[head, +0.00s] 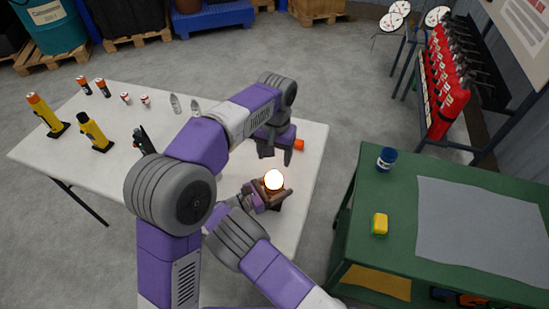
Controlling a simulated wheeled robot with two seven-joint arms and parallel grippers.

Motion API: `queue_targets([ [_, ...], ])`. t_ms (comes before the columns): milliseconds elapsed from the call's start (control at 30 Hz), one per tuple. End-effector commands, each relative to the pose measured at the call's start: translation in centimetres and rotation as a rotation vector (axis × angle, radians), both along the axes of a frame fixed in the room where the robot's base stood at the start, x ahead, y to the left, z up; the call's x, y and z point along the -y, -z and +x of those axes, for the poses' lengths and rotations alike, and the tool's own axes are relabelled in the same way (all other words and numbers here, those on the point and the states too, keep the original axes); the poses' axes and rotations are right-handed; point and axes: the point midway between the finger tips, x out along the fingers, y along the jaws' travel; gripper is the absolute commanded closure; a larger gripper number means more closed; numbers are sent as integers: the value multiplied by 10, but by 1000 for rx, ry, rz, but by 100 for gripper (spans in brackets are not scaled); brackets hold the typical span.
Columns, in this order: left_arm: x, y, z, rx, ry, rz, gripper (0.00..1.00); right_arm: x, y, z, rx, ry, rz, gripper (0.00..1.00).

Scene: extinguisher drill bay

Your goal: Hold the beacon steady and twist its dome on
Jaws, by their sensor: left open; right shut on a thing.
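The beacon shows as a brightly glowing bulb (274,180) near the right part of the white table. Its body below the bulb is mostly hidden by my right gripper (266,193), which is shut on it. My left gripper (277,153) is open, a little above and behind the beacon in the picture, with its fingers pointing down and nothing seen between them. A small orange piece (299,145), which looks like the dome, is just right of the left gripper, partly hidden by it. The bulb is bare.
A green bench (400,210) on the right holds a blue jar (386,158), a yellow sponge (380,224) and a grey mat. Red extinguishers (448,85) hang behind.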

Motion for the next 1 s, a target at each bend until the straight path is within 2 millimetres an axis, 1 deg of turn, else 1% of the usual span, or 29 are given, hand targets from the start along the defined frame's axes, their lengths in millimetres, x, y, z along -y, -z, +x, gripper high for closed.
queue_targets([
  [267,0,0,0,0,0,0,34,0,1,0,-1,0,2,78],
  [300,0,0,0,0,0,0,34,0,1,0,-1,0,2,25],
  [400,0,0,0,0,0,0,34,0,1,0,-1,0,1,10],
  [467,0,0,0,0,0,0,34,0,1,0,-1,0,1,1],
  [767,0,1,0,0,-1,0,34,-1,0,-1,0,-1,0,1],
  [867,0,1,0,0,-1,0,34,-9,0,-4,1,-3,0,1],
  [967,0,1,0,0,-1,0,34,-23,1,-13,0,-3,1,1],
  [1000,0,1,0,0,-1,0,34,-30,0,-16,1,-5,2,1],
])
